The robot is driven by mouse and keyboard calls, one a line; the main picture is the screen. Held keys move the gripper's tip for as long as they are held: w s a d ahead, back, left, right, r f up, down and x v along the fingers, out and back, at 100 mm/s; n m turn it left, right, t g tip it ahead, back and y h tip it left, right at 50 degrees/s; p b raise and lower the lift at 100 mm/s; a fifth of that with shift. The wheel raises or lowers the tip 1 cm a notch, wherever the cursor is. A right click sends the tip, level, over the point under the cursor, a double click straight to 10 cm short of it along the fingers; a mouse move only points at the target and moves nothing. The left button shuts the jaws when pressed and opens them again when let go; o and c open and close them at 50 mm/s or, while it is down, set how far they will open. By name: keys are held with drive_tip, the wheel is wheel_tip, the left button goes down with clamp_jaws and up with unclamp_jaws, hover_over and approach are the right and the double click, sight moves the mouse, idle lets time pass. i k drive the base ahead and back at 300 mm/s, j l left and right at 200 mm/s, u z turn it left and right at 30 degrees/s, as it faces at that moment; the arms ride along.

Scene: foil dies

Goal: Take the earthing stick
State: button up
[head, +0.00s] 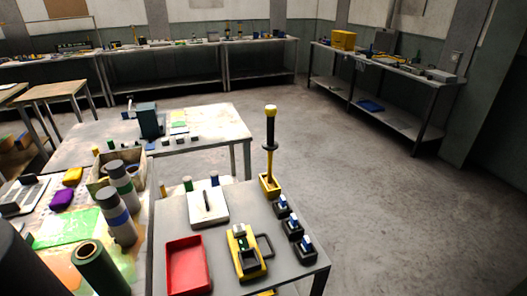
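A tall stick, which looks like the earthing stick (270,132), stands upright in the head view, right of centre. It has a yellow knob on top, a black upper part and a thin yellow shaft below. Its foot sits in a small yellow holder (270,186) at the far right corner of the near grey table (225,233). My gripper is not in view, and nothing is seen touching the stick.
The near table also bears a red tray (187,266), a white box (208,206), a yellow device (244,251) and several small dark blocks along its right edge. Upright cylinders (120,222) crowd the left. The floor (400,210) to the right is clear.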

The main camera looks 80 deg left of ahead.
sight(270, 146)
drive_tip(key=u, duration=1.9)
drive_tip(key=i+l, duration=0.5)
drive_tip(key=l, duration=0.15)
drive_tip(key=i+l, duration=0.45)
drive_tip(key=l, duration=0.15)
